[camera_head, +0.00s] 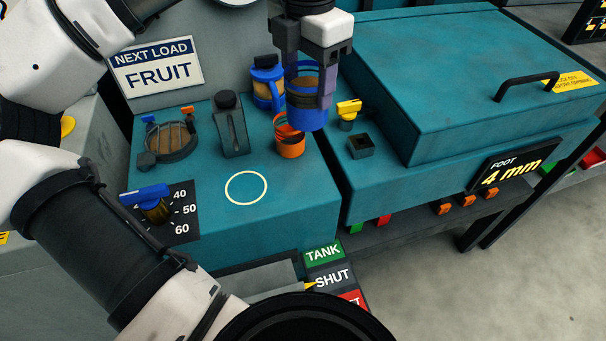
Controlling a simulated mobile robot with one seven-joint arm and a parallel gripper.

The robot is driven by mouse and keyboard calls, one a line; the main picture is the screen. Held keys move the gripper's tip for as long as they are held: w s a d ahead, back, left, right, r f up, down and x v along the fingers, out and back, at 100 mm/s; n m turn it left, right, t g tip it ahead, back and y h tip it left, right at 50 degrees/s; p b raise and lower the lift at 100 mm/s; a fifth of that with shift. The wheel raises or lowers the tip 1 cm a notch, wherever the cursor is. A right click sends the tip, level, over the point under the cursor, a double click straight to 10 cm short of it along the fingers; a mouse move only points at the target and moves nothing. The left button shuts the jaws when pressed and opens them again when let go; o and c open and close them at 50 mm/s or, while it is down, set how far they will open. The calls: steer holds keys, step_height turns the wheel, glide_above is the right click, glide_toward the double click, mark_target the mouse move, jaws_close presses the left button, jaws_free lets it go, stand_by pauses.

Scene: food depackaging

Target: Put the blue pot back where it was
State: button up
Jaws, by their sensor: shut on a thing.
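My gripper (309,84) points down from the top of the view, shut on a blue pot (304,118). The pot has a blue lower part with a brownish band above it. It appears upright and held over the back right of the teal worktop, with the gripper's fingers hiding part of its sides. An orange pot (290,149) stands below and slightly left of it. I cannot tell whether the two touch. A white circle outline (246,203) is marked on the bare worktop (290,210), left and in front of the held pot.
A blue lidded container (265,88) stands just behind left. A grey upright block (231,130) and a round hinged strainer-like part (168,140) are further left. A blue-handled dial (152,206) sits at front left. A yellow-topped knob (347,113) and large teal cabinet (440,70) lie right.

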mark_target(307, 115)
step_height(307, 115, down, 19)
steer(key=shift+r+p, duration=0.1)
steer(key=shift+p, duration=1.1)
steer(key=shift+f, duration=0.2)
steer(key=o, duration=1)
steer(key=shift+r, duration=0.1)
steer(key=shift+o, duration=0.2)
step_height(307, 115, up, 12)
steer(key=shift+r+b, duration=0.15)
steer(key=shift+b, duration=0.65)
